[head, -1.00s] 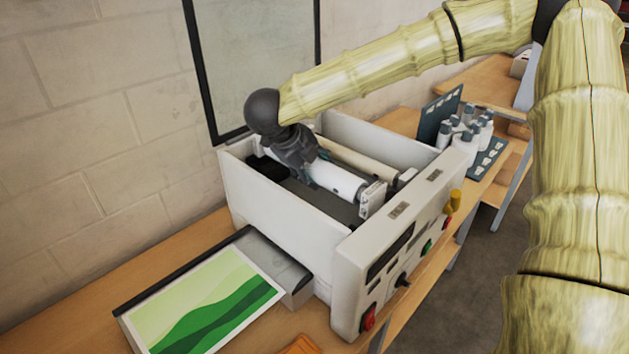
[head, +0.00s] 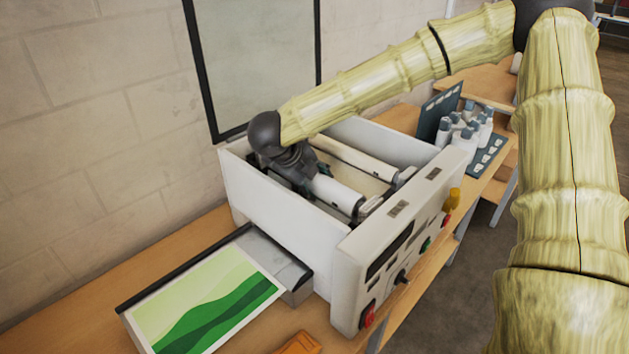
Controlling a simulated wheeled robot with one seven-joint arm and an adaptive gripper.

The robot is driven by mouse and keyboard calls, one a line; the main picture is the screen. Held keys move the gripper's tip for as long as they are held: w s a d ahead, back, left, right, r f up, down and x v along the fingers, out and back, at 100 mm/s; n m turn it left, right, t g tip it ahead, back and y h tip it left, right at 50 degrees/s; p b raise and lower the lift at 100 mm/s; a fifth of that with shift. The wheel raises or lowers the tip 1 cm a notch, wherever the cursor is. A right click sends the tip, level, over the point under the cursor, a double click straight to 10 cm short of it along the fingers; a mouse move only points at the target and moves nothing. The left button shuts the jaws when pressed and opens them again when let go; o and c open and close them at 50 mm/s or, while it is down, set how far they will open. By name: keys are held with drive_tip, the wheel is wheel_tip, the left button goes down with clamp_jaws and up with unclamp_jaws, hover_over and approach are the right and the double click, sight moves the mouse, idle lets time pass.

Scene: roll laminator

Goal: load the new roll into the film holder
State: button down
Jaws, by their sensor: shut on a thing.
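The laminator is a white open-topped box (head: 275,217) with a control panel on its right front. My gripper (head: 316,181) reaches down into it and is shut on a white roll (head: 338,194). The right end of this roll is beside a small light bracket (head: 369,206) near the panel wall. I cannot tell whether it is seated there. My gripper and wrist hide the roll's left end. A second, cream-and-white roll (head: 375,168) lies behind it, inside the box, with its right end at another bracket (head: 404,176).
A grey feed tray (head: 286,272) with a green landscape print (head: 208,307) sticks out at the front left. Several bottles (head: 466,132) stand at the back right by a dark perforated board (head: 437,112). An orange object (head: 299,344) lies at the bottom edge. The box walls surround my gripper.

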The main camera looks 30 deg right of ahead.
drive_tip(key=c, duration=0.9)
unclamp_jaws()
drive_tip(key=shift+f, duration=0.1)
drive_tip(key=shift+a+r, duration=0.1)
drive_tip(key=shift+r, duration=0.4)
drive_tip(key=b+v, duration=0.3)
drive_tip(key=v, duration=0.8)
drive_tip(key=shift+s+a+r+b, duration=0.15)
drive_tip(key=shift+r+b, duration=0.2)
